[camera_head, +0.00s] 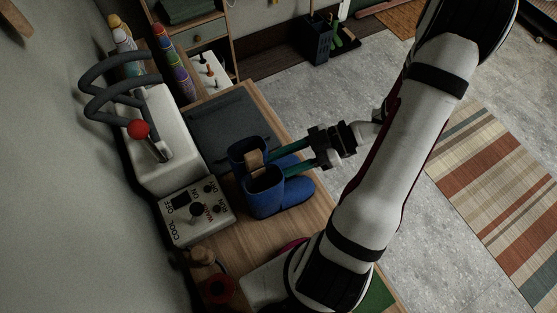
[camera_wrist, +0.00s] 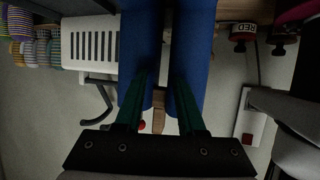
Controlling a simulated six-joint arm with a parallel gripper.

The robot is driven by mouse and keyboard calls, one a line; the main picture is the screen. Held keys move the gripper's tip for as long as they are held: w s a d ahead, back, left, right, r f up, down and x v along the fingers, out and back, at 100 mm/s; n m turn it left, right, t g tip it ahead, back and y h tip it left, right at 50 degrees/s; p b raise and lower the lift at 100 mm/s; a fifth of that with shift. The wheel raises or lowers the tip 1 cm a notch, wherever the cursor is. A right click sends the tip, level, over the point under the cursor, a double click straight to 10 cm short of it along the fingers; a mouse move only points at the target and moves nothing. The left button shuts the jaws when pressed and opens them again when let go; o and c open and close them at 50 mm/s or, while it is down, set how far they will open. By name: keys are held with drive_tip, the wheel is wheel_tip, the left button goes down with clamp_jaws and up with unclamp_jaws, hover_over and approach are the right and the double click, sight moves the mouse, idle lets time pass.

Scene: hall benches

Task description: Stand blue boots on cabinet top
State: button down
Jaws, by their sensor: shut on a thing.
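A pair of blue boots (camera_head: 264,194) is upright side by side over the wooden cabinet top (camera_head: 245,234), toes pointing right. A tan piece (camera_head: 253,159) shows between their shafts. My gripper (camera_head: 284,158) reaches in from the right, its two green fingers at the boots. In the wrist view the boots (camera_wrist: 190,55) run up from the fingertips of my gripper (camera_wrist: 161,82), with the tan piece (camera_wrist: 159,121) between them. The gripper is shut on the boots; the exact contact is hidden. I cannot tell whether the soles touch the top.
A dark mat (camera_head: 225,125) lies behind the boots. A grey control box (camera_head: 197,212) and a white machine with a red-knobbed lever (camera_head: 138,129) stand close at left. A red knob (camera_head: 220,290) is near the front. Open floor (camera_head: 300,105) lies right of the cabinet.

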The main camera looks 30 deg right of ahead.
drive_tip(key=shift+c, duration=2.4)
unclamp_jaws()
drive_tip(key=shift+f, duration=0.1)
drive_tip(key=v, duration=1.2)
drive_tip(key=shift+d, duration=0.1)
